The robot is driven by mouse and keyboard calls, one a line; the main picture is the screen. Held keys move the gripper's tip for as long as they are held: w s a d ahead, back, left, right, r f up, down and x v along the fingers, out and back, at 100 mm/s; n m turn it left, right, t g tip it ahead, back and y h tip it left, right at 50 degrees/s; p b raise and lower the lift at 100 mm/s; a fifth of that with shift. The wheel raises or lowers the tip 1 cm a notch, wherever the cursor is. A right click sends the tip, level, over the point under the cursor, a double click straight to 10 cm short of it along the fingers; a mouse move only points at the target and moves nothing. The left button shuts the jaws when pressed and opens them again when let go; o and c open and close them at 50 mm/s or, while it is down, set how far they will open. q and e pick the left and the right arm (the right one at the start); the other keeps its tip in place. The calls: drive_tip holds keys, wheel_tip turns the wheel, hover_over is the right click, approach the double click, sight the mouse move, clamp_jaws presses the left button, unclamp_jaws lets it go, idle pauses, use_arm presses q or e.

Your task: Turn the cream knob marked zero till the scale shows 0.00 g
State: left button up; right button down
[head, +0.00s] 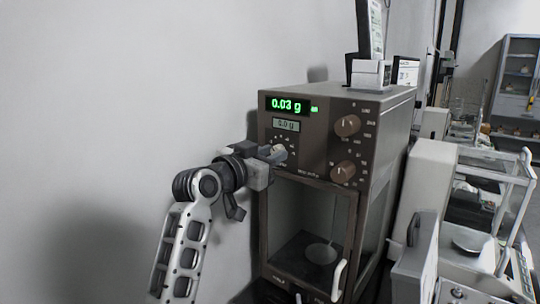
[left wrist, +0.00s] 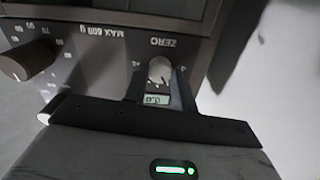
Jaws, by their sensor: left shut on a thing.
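The brown scale (head: 318,185) stands by the wall, and its green display (head: 287,104) reads 0.03 g. The cream zero knob (head: 279,152) is on the left of its front panel, below a small grey display (head: 286,125). My left gripper (head: 272,153) is shut on this knob, with a finger on each side. In the left wrist view the cream knob (left wrist: 159,72) sits between the fingers, near the upside-down word ZERO. The gripper hides part of the knob's surround. My right gripper is not in view.
Two brown knobs (head: 347,125) (head: 343,171) are on the right of the panel. Below is a glass chamber with a round pan (head: 321,253) and a white handle (head: 338,280). Other white balances (head: 423,215) stand close on the right. Bare wall is on the left.

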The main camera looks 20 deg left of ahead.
use_arm(q)
drive_tip(key=shift+n, duration=2.6)
drive_tip(key=shift+f, duration=0.1)
drive_tip(key=o, duration=1)
drive_tip(key=b+v, duration=0.3)
drive_tip(key=v, duration=1.3)
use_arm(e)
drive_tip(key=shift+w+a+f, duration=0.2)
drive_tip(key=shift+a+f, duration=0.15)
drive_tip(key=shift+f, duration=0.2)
